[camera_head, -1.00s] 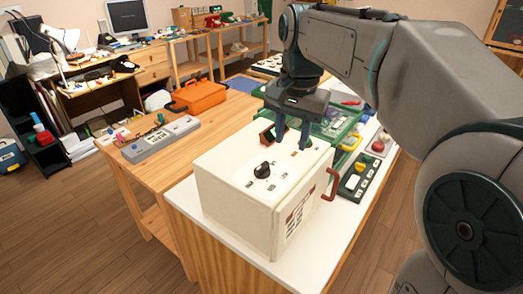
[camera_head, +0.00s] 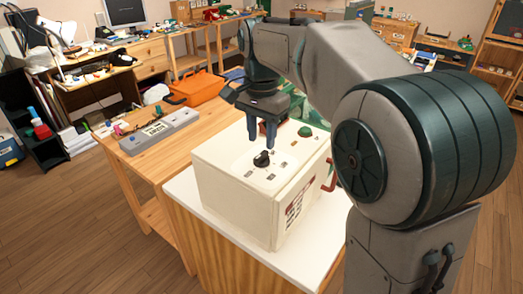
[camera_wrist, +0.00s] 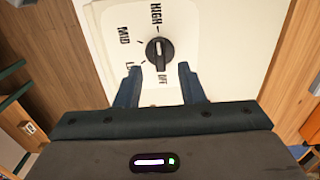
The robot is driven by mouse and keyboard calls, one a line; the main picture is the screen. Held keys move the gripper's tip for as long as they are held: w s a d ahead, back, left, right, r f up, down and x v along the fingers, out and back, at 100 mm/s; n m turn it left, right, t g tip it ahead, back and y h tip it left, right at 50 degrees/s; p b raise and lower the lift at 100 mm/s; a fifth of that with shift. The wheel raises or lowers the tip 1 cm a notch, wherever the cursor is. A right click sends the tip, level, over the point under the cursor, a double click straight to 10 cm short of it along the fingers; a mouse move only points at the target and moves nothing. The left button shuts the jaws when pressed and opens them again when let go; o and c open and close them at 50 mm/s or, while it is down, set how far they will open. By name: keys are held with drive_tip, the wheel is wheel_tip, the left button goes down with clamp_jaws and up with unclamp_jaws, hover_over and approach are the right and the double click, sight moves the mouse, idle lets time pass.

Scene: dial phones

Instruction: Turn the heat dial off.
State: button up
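The black heat dial (camera_head: 261,159) sits on top of a white box-shaped appliance (camera_head: 232,200). In the wrist view the dial (camera_wrist: 159,53) is at upper centre, its ridge roughly in line with HIGH above and OFF below. I cannot tell which end is the pointer. MID is to its left, and another label starting with L is partly hidden by the left finger. My gripper (camera_head: 262,144) points down just above and behind the dial in the head view. In the wrist view my gripper (camera_wrist: 159,69) is open, its fingertips on either side of the dial's lower end, with nothing held.
The appliance stands on a white-topped table (camera_head: 205,212) and has a red handle (camera_head: 331,178) on its right side. A green round part (camera_head: 304,132) is on or behind its top. A wooden table to the left holds a grey device (camera_head: 160,131) and an orange case (camera_head: 196,88).

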sight(261, 154)
drive_tip(key=shift+f, duration=2.15)
drive_tip(key=shift+c, duration=0.2)
clamp_jaws()
